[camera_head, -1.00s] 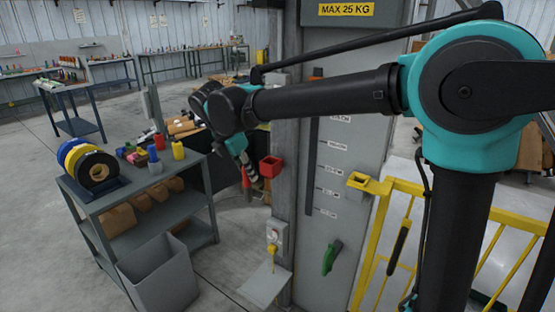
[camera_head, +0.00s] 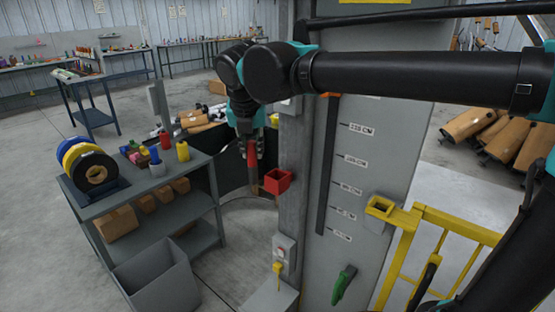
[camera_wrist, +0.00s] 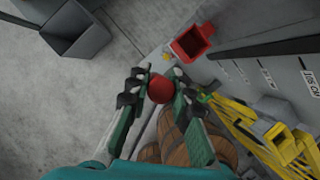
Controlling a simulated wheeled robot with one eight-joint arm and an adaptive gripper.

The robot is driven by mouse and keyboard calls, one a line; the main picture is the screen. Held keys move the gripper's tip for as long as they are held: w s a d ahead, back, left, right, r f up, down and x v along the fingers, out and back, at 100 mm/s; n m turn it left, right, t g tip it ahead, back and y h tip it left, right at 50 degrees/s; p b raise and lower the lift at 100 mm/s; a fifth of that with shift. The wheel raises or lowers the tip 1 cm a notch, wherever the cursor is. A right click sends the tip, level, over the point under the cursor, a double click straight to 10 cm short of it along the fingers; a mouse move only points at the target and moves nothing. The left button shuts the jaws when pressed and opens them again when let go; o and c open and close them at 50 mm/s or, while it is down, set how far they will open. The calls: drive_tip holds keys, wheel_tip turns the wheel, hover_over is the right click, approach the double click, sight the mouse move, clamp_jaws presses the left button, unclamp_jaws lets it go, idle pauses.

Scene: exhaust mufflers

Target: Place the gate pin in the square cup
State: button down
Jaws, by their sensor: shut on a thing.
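My gripper (camera_head: 250,146) is shut on the gate pin (camera_head: 252,158), a slim piece with a red upper part that hangs down, roughly upright. In the wrist view the pin's round red end (camera_wrist: 160,89) sits between the two fingertips (camera_wrist: 160,84). The red square cup (camera_head: 278,181) is fixed to the grey post, just right of the pin and slightly lower in the head view. The wrist view shows the cup's open top (camera_wrist: 191,43) above and right of the pin, apart from it. The pin's lower end is hard to make out.
A yellow square holder (camera_head: 380,206) sits on the yellow gate (camera_head: 455,230) at right. A green handle (camera_head: 344,284) and a switch box (camera_head: 285,250) are on the post and panel. A grey bin (camera_head: 157,283) and shelf cart (camera_head: 150,200) stand at left.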

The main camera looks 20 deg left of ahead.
drive_tip(key=w+d, duration=0.4)
drive_tip(key=w, duration=0.5)
wheel_tip(320, 180, down, 7)
drive_tip(key=shift+w, duration=0.25)
drive_tip(key=shift+f, duration=0.1)
drive_tip(key=c, duration=1.3)
unclamp_jaws()
drive_tip(key=shift+c, duration=0.2)
drive_tip(key=v, duration=1.2)
